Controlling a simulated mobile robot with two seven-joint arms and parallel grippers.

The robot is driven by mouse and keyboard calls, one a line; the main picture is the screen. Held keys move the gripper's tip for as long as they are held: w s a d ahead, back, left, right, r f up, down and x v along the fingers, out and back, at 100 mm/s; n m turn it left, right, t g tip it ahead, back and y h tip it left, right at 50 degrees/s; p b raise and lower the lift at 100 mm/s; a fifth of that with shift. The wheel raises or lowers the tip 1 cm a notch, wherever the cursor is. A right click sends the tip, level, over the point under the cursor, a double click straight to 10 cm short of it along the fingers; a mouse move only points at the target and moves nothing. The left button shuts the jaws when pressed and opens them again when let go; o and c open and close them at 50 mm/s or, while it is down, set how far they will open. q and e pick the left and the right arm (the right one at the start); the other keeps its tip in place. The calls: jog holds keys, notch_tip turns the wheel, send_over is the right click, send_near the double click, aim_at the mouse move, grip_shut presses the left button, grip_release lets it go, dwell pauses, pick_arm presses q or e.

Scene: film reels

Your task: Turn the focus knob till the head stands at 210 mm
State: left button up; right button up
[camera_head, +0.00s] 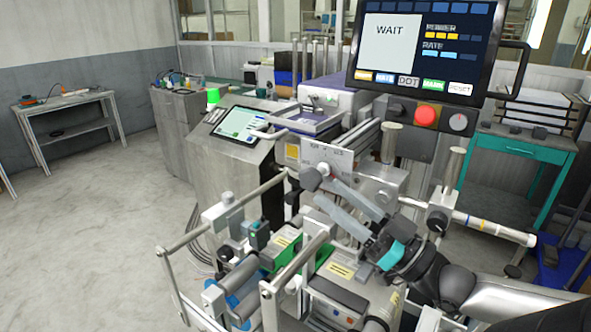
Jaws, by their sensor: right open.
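A pale plate with dark scale marks (335,152) stands at the middle of the machine; its figures are too small to read. A round grey knob (310,178) sits at the plate's lower left, with a small red and white part beside it. I take it for the focus knob, but cannot be sure. My right gripper (324,191) reaches in from the lower right. Its two grey fingers are apart, with their tips just below and right of the knob. Contact cannot be told. The head's height cannot be read. My left gripper is not in view.
A monitor (427,45) reading WAIT hangs above, with a red button (425,115) below it. A tablet (240,124) leans at the left. Metal rails and rollers crowd the front. A teal table (520,145) stands at the right. The floor at left is clear.

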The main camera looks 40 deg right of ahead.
aim_at(301, 172)
jog(key=x, duration=0.9)
jog(key=shift+b, duration=0.3)
jog(key=shift+f, duration=0.15)
grip_shut()
